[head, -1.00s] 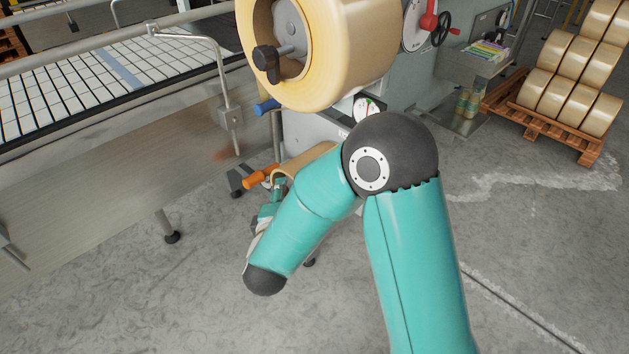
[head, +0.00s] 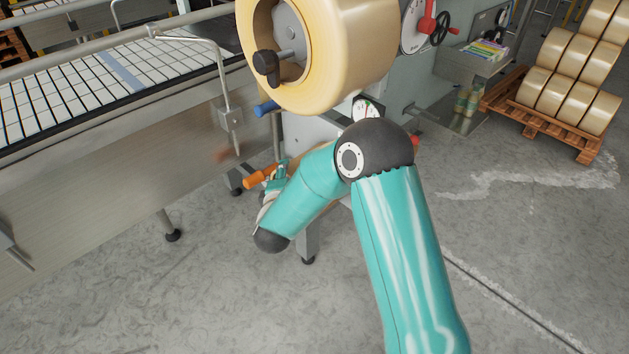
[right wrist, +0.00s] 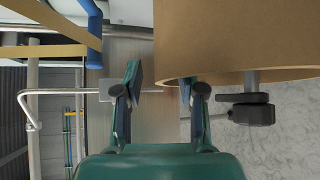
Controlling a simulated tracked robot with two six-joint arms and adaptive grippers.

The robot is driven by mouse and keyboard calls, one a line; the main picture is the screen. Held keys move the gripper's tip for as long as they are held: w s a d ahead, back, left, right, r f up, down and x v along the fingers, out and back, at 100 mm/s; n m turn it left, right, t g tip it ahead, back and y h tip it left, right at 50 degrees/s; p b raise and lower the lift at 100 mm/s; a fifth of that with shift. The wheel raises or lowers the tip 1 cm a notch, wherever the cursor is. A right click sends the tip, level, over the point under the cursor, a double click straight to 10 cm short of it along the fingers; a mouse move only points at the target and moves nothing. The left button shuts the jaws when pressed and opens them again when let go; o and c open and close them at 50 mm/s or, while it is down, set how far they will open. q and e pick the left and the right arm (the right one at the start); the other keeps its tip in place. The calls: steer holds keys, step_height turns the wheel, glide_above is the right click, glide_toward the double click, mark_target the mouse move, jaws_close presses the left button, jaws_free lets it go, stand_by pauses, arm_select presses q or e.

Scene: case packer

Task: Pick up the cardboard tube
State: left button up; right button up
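In the head view my right gripper (head: 278,178) is small and partly hidden by my forearm, which also covers most of the tube. My left gripper is not in view.
A large tape roll (head: 345,55) hangs on the machine above my right arm. An orange handle (head: 260,177) is close to the gripper. The conveyor (head: 90,85) is at left, and a pallet (head: 545,125) of rolls stands at right. The front floor is clear.

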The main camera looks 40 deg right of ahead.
steer(key=shift+c, duration=0.2)
jaws_close()
steer(key=shift+f, duration=0.1)
